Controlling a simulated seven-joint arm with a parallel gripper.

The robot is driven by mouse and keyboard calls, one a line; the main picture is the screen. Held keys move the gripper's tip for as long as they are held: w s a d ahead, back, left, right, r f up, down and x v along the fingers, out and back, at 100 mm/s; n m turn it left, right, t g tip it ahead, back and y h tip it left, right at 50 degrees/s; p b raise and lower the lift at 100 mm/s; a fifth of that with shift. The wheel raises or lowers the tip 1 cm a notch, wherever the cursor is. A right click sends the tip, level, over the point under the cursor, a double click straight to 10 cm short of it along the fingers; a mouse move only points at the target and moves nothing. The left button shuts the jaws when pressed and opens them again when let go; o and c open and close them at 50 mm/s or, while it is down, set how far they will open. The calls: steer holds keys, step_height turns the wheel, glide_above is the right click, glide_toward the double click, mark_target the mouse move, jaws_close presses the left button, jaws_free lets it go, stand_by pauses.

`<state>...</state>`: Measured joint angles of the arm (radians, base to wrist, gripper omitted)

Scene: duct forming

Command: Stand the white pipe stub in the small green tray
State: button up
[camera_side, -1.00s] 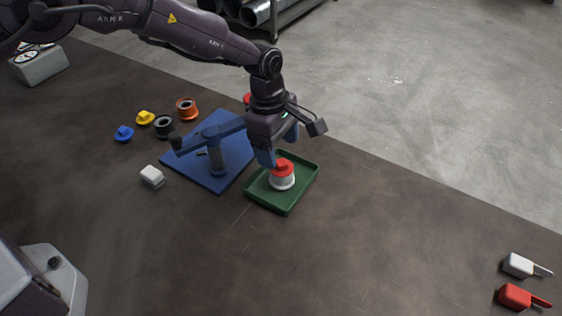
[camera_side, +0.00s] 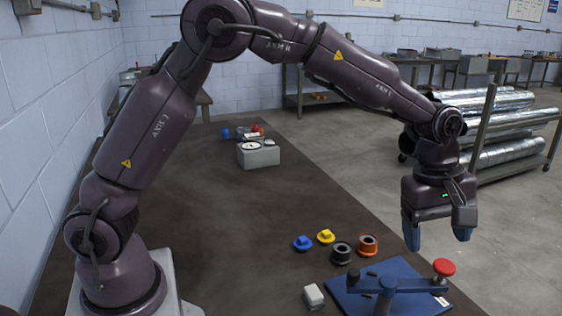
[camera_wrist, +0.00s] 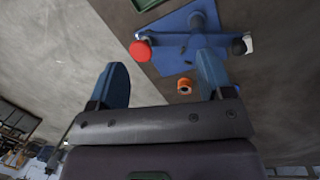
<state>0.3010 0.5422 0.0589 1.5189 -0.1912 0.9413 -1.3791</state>
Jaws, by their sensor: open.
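My gripper (camera_side: 437,239) is open and empty, raised in the air at the right of the side view, above and behind the blue fixture. Its two blue fingers stand well apart in the wrist view (camera_wrist: 163,62). Only a dark green edge of the small green tray (camera_wrist: 147,4) shows at the top of the wrist view; the tray is outside the side view.
A blue base plate (camera_side: 415,270) carries a lever with a red knob (camera_side: 444,267), below my gripper. Blue (camera_side: 303,243) and yellow (camera_side: 326,236) pieces, black (camera_side: 342,253) and orange (camera_side: 367,245) rings and a white block (camera_side: 314,295) lie nearby. The table's middle is clear.

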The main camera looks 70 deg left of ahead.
steer(key=s+a+r+m+t, duration=0.1)
steer(key=s+a+r+m, duration=0.2)
steer(key=s+a+r, duration=0.3)
steer(key=s+a+r+m+t+y, duration=0.1)
steer(key=s+a+m, duration=0.3)
steer(key=s, duration=0.6)
steer(key=s+a+r+m+t, duration=0.2)
steer(key=s+a+r+m, duration=0.1)
steer(key=s+m, duration=0.4)
steer(key=s+a, duration=0.1)
steer(key=s, duration=0.2)
steer(key=shift+s+a+y, duration=0.15)
steer(key=shift+s+y, duration=0.05)
steer(key=shift+y, duration=0.2)
steer(key=shift+r, duration=0.15)
